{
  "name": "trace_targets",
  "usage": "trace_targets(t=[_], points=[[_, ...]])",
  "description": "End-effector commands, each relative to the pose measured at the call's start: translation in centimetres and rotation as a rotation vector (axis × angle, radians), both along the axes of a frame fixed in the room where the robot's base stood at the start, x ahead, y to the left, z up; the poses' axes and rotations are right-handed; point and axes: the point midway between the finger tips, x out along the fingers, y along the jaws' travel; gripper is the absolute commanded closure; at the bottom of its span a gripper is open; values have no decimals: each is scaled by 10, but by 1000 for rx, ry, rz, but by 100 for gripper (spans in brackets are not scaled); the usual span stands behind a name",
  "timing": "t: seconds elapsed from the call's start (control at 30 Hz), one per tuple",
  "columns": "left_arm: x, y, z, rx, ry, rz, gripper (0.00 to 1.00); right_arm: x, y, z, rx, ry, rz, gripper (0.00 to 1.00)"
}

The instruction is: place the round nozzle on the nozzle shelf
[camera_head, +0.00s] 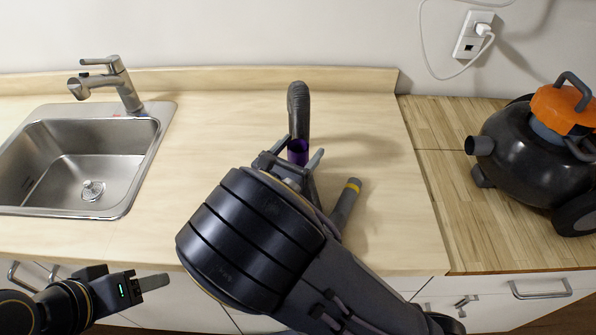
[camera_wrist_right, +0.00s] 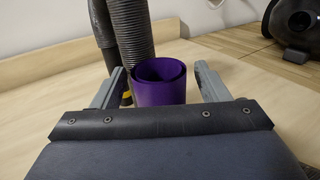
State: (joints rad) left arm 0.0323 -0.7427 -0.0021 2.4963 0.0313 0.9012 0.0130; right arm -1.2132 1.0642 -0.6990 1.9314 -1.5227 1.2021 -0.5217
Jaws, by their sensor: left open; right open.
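A purple, open-topped round piece (camera_head: 298,147), which looks like the round nozzle, stands on the wooden counter. In the right wrist view the purple piece (camera_wrist_right: 160,92) is upright between the two fingers, with small gaps on both sides. My right gripper (camera_head: 301,152) is open around it, not closed on it. My left gripper (camera_head: 152,282) is open and empty at the lower left, in front of the counter edge. I cannot make out a nozzle shelf in either view.
A dark ribbed hose (camera_head: 299,105) stands just behind the purple piece. A grey tube with a yellow band (camera_head: 347,202) is to its right. A sink (camera_head: 95,165) with a tap (camera_head: 118,80) is at left. An orange and black vacuum (camera_head: 530,150) is at right. The counter between sink and hose is clear.

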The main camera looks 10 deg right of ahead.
Motion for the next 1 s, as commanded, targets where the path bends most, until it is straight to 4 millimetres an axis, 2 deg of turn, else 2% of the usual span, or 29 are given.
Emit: trace_targets(t=[0.1,0.6,0.87,1.0], points=[[0,0,0,0,0,0,47,0,0,0,0,0,0,33],[0,0,0,0,0,0,47,0,0,0,1,-1,0,98],[0,0,0,0,0,0,47,0,0,1,1,-1,0,100],[0,0,-2,0,0,0,47,0,0,9,3,-3,0,100]])
